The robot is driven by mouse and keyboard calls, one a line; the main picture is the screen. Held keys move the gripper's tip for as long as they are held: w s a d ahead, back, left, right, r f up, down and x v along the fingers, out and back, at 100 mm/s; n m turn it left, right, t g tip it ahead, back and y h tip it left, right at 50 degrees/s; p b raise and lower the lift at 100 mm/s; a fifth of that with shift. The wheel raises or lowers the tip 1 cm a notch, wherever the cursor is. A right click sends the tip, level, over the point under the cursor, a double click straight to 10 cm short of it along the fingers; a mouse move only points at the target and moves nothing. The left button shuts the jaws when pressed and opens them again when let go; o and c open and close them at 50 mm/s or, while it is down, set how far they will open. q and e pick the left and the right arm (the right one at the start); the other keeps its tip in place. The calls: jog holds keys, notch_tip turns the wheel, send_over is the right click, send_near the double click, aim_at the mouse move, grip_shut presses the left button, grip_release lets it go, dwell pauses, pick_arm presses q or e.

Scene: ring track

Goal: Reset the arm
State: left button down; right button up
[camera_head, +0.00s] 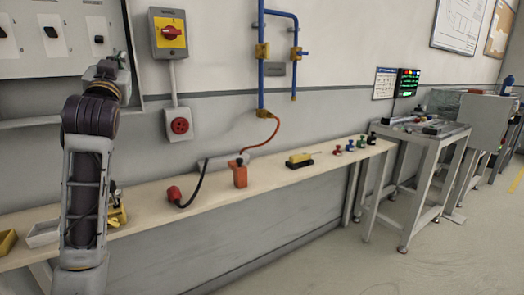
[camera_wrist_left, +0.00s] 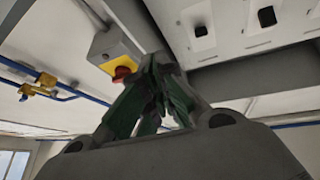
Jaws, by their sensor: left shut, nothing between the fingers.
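My right gripper shows in neither view.
A wooden bench (camera_head: 225,197) runs along the wall. On it are a red plug (camera_head: 174,194) on a black cable, an orange block (camera_head: 239,175) and a yellow tool (camera_head: 300,159). Blue pipes (camera_head: 262,60) run on the wall. A metal table (camera_head: 425,135) stands right; floor (camera_head: 400,275) is clear.

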pick_arm(q)
jog(key=w+d+f+m+g+h, duration=0.15)
jog(key=d+f+h, duration=0.35)
jog(key=f, duration=0.5)
jog(key=w+d+f+m+g+h, duration=0.1)
jog(key=d+f+m+g+h, duration=0.15)
jog(key=d+f, duration=0.55)
jog(key=s+d+f+g+h, duration=0.1)
jog(key=s+d+f+g, duration=0.15)
jog(key=f, duration=1.05)
jog(key=s+d+f+g+h, duration=0.1)
jog(key=s+d+f+h, duration=0.15)
jog(key=f, duration=1.05)
jog(key=s+d+f+g, duration=0.25)
jog(key=s+f, duration=0.35)
jog(key=f, duration=0.5)
jog(key=s+d+f+g, duration=0.1)
jog(key=s+f+g, duration=0.2)
jog(key=s+f, duration=0.6)
jog(key=s+f+n+g+p, duration=0.1)
jog(key=s+f+g, duration=0.2)
jog(key=s+f, duration=1.1)
jog(key=shift+s+d+f+g+y, duration=0.2)
jog(key=shift+s+f+g+y, duration=0.15)
jog(key=shift+f, duration=0.6)
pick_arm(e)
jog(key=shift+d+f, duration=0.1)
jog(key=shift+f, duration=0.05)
